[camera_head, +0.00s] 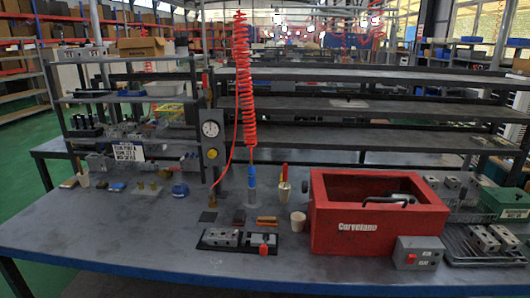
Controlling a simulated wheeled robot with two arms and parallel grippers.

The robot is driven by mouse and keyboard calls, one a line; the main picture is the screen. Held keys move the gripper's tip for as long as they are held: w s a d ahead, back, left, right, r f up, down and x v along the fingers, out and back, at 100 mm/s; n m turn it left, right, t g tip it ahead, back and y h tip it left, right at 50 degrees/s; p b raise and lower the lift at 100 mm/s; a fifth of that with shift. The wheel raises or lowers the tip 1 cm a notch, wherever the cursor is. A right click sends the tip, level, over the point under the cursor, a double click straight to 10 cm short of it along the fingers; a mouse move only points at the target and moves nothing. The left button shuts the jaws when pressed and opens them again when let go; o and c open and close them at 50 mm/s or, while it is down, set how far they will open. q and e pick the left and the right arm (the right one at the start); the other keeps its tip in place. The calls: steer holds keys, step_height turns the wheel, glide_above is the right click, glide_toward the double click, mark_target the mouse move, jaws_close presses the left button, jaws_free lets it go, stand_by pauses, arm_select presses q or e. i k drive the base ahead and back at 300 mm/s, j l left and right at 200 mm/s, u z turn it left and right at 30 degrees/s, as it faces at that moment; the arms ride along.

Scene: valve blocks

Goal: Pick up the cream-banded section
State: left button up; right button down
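No cream band can be made out for certain at this size. Grey metal valve sections (222,238) sit on a black base plate at the front centre, beside a block with a red knob (263,243). A grey box with a red button (418,252) stands at the front right. More small grey blocks (451,182) sit behind, at the right. Neither of my grippers is in view.
A red open box (375,236) with dark parts inside stands right of centre. A gauge post (211,150) and coiled red hose (243,80) rise mid-table. The left front tabletop is clear.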

mark_target(225, 237)
steer(key=u, duration=0.25)
steer(key=i+l+u, duration=0.15)
steer(key=u, duration=0.3)
steer(key=i+l+u, duration=0.15)
steer(key=l+u, duration=0.6)
steer(key=u, duration=0.15)
steer(key=i, duration=0.05)
